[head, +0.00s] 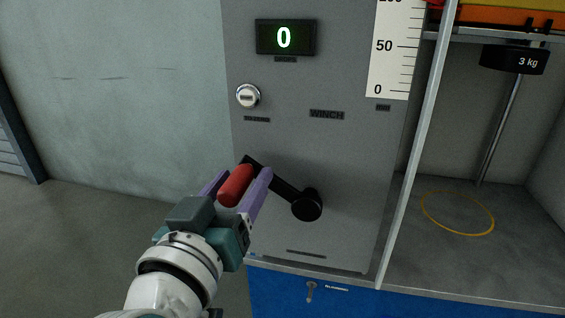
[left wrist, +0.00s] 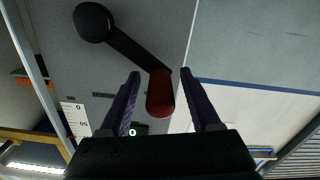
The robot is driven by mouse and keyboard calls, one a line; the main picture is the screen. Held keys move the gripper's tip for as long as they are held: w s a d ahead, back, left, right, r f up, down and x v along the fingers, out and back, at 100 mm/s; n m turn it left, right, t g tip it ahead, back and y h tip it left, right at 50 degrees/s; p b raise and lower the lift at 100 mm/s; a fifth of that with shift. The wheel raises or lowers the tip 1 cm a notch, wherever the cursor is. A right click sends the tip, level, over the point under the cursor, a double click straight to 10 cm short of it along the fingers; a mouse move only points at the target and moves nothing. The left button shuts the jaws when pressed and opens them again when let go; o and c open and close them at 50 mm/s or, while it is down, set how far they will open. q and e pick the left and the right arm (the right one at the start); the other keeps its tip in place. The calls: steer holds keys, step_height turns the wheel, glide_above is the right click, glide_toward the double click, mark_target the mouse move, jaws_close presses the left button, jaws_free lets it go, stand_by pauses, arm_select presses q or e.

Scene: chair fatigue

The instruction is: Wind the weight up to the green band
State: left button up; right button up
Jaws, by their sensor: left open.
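The winch crank has a black arm (head: 277,184), a black hub (head: 307,204) and a red handle (head: 235,186) up and left of the hub. My left gripper (head: 246,174) is open, with its purple fingers on either side of the red handle. The left wrist view also shows the handle (left wrist: 160,94) between the two fingers, with gaps visible on both sides. A black weight marked 3 kg (head: 513,60) is at the upper right, above a thin rod. A white scale (head: 390,55) reads from 0 upward. No green band shows. My right gripper is not in view.
The grey winch panel (head: 330,150) carries a display (head: 285,37) showing 0 and a round silver knob (head: 248,96). A pale upright post (head: 412,170) divides it from the bay with a yellow floor ring (head: 457,212). Free room lies left of the panel.

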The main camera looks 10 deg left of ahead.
arm_select(q)
jaws_close()
stand_by(0.4)
stand_by(0.9)
